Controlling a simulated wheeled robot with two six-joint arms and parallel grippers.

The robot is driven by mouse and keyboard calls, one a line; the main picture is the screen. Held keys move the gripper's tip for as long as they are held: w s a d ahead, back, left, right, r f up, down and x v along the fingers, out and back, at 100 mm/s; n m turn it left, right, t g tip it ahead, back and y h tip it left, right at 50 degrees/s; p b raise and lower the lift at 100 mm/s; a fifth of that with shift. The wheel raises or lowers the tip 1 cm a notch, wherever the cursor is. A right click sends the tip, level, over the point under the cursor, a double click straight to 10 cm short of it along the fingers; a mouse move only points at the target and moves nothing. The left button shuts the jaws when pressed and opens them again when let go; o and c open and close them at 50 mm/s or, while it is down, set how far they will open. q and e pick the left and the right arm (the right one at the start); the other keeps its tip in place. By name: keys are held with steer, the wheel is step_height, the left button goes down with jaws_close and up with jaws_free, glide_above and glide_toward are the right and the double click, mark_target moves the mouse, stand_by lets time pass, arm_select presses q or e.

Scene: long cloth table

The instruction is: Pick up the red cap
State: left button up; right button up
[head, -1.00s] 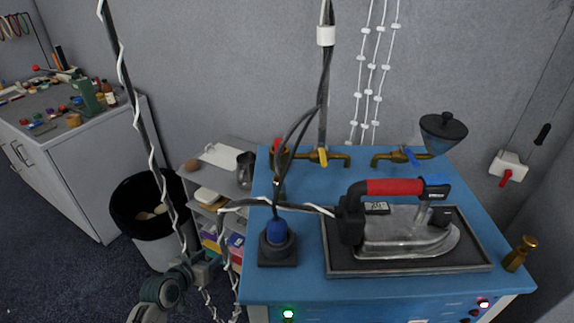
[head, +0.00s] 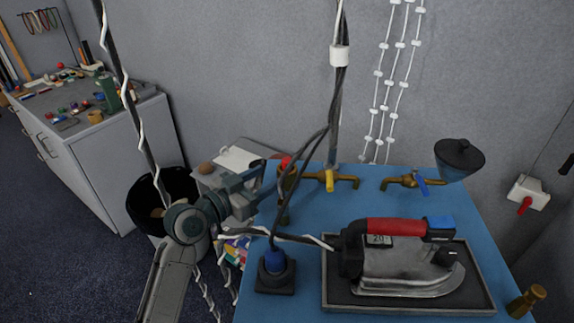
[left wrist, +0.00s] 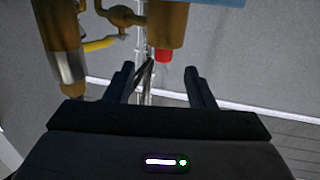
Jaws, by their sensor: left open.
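The red cap (head: 286,162) sits on the brass fitting at the back left of the blue table. In the left wrist view the red cap (left wrist: 162,55) shows against the brass fitting, which appears upside down there. My left gripper (head: 264,178) is just left of the fitting in the head view, pointing at it. In the left wrist view its fingers (left wrist: 162,82) are apart and empty, with the red cap beyond the gap between them. My right gripper is out of view.
Dark cables (head: 318,140) hang in front of the brass fitting. A yellow-handled valve (head: 329,181) is close to its right. An iron with a red handle (head: 395,227) rests on a dark-rimmed tray (head: 410,311). A black bin (head: 146,203) stands left of the table.

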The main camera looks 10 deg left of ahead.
mark_target(283, 166)
arm_select(q)
steer(key=shift+w+d, duration=0.25)
steer(key=shift+w, duration=0.05)
steer(key=p+x, duration=0.3)
steer(key=x, duration=0.1)
steer(key=shift+w+r, duration=0.15)
steer(key=shift+w, duration=0.25)
steer(key=shift+w+d, duration=0.15)
steer(key=shift+w, duration=0.1)
steer(key=c, duration=0.9)
steer(key=shift+c, duration=0.8)
